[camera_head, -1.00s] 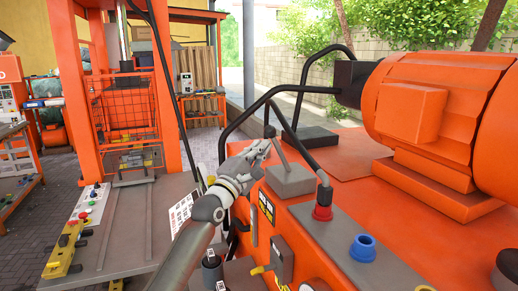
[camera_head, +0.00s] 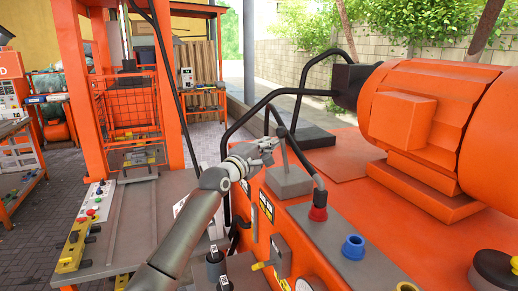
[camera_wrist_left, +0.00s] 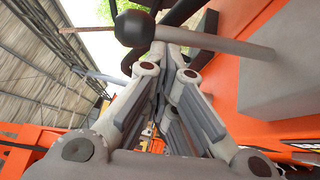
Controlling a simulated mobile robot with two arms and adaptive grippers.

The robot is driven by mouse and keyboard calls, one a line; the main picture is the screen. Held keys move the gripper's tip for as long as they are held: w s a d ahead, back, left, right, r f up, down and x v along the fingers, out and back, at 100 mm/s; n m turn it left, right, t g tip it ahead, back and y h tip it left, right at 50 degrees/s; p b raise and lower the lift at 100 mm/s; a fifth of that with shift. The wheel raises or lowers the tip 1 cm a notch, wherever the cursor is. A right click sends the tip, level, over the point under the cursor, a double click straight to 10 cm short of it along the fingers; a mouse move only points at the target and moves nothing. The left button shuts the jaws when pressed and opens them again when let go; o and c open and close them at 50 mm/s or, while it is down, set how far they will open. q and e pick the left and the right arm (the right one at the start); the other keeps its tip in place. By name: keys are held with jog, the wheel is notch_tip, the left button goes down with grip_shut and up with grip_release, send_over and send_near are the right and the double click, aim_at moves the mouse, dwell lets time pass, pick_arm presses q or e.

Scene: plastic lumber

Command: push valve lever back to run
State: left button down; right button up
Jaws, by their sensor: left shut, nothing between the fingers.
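The valve lever is a grey rod (camera_head: 285,157) with a black ball knob (camera_head: 281,131), rising from a grey block (camera_head: 289,182) on the orange power unit. It stands nearly upright, tilted slightly left. My left gripper (camera_head: 273,145) is shut and empty, its fingertips at the left side of the rod just below the knob. In the left wrist view the knob (camera_wrist_left: 134,28) and rod (camera_wrist_left: 220,46) lie across the front of the fingertips (camera_wrist_left: 175,42); they look to be touching or very close. My right gripper is not in view.
Black hoses (camera_head: 240,122) arch behind the lever. A red-collared fitting (camera_head: 318,213) and a blue cap (camera_head: 354,247) stand to its right on the unit. A big orange motor (camera_head: 415,112) fills the right. An orange press frame (camera_head: 170,90) stands at left.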

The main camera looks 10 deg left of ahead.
aim_at(280, 138)
pick_arm(q)
jog(key=shift+m+g, duration=0.3)
jog(key=shift+g, duration=0.1)
jog(key=d, duration=0.1)
jog(key=w+d+r+p, duration=0.1)
jog(key=w+d+r, duration=0.1)
jog(key=d, duration=0.1)
jog(key=shift+w+d+p, duration=0.1)
jog(key=shift+p, duration=0.3)
jog(key=shift+w+d+r, duration=0.1)
jog(key=shift+w+d, duration=0.15)
jog(key=shift+d, duration=0.4)
jog(key=shift+w+d, duration=0.3)
jog(key=shift+w, duration=0.05)
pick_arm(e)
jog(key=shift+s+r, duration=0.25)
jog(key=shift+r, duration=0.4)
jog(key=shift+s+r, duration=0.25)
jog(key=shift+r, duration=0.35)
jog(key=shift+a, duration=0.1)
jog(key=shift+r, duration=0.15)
